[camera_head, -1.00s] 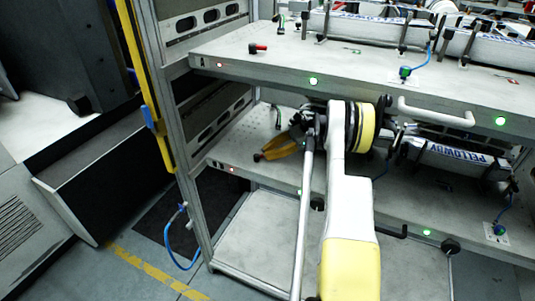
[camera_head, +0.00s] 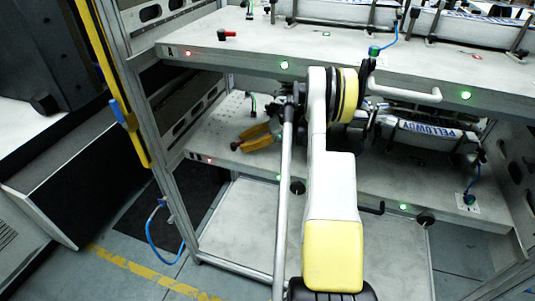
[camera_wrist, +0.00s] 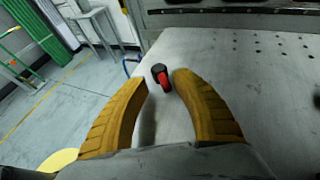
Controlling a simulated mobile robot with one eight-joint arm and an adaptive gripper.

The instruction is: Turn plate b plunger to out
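The plunger (camera_wrist: 161,77), a small black knob with a red lever, stands on the lower shelf plate near its front left corner. It also shows in the head view as a dark red spot (camera_head: 235,146). My gripper (camera_wrist: 160,81) has yellow ribbed fingers spread apart, with the plunger between and slightly beyond their tips. A gap shows on both sides of the plunger. In the head view my gripper (camera_head: 243,141) is low over the lower plate, just right of the plunger. The red lever points toward my gripper in the wrist view.
The upper shelf (camera_head: 260,53) has a similar red and black plunger (camera_head: 227,35). A white handle (camera_head: 405,94) juts from its front edge. A printed label stack (camera_head: 435,136) lies on the lower shelf at right. A frame post (camera_head: 185,215) stands left of the shelves.

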